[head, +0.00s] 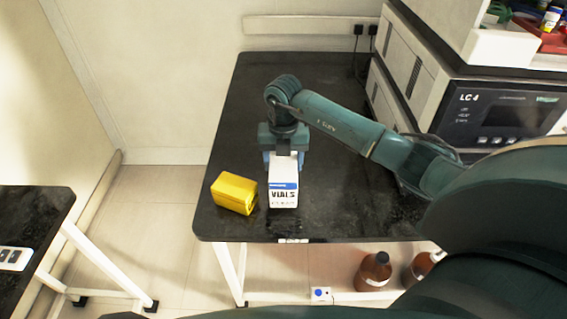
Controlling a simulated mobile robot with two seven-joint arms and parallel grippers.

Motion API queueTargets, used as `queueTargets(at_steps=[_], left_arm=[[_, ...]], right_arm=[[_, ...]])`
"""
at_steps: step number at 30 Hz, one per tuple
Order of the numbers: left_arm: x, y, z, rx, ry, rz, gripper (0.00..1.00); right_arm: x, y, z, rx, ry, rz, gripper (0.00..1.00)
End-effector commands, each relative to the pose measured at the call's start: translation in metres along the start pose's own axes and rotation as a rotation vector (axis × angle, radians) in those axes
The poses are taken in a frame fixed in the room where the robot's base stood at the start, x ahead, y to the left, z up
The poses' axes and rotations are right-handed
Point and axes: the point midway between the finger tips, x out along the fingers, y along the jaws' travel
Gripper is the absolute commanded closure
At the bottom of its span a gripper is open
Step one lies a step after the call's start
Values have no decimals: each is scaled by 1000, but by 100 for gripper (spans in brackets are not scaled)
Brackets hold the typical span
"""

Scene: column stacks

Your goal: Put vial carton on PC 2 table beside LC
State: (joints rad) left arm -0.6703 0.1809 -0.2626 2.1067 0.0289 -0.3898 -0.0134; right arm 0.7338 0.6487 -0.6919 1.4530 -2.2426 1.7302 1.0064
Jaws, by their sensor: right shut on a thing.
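The vial carton (284,194) is a white box with a blue stripe and the word VIALS. It stands upright at the front left part of a black table (330,215). My right gripper (283,162) is shut on the carton from behind and above. I cannot tell whether the carton's base touches the tabletop. The LC unit (500,110), marked LC 4, stands on the right side of the same table. A small label (293,240) on the table's front edge is too small to read. My left gripper is not in view.
A yellow box (234,193) lies just left of the carton, near the table's left edge. Brown bottles (373,272) stand below the table. Another dark table (30,215) is at far left, with floor between. The black tabletop behind my gripper is clear.

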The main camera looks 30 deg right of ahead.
Motion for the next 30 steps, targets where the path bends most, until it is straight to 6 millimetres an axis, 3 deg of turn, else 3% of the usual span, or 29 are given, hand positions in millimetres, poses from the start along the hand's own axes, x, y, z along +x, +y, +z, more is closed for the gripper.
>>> queueTargets(at_steps=[3, 14, 15, 22, 30], left_arm=[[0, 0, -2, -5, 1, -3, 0], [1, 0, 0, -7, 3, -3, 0], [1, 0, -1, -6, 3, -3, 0], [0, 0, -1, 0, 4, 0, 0], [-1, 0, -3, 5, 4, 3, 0]], right_arm=[[14, 0, 0, -1, 0, 1, 79], [18, 0, 1, -1, -3, 2, 79], [18, 0, 0, -1, -1, 0, 38], [18, 0, 0, -1, -1, 0, 19], [16, 0, 0, -1, -1, 0, 18]])
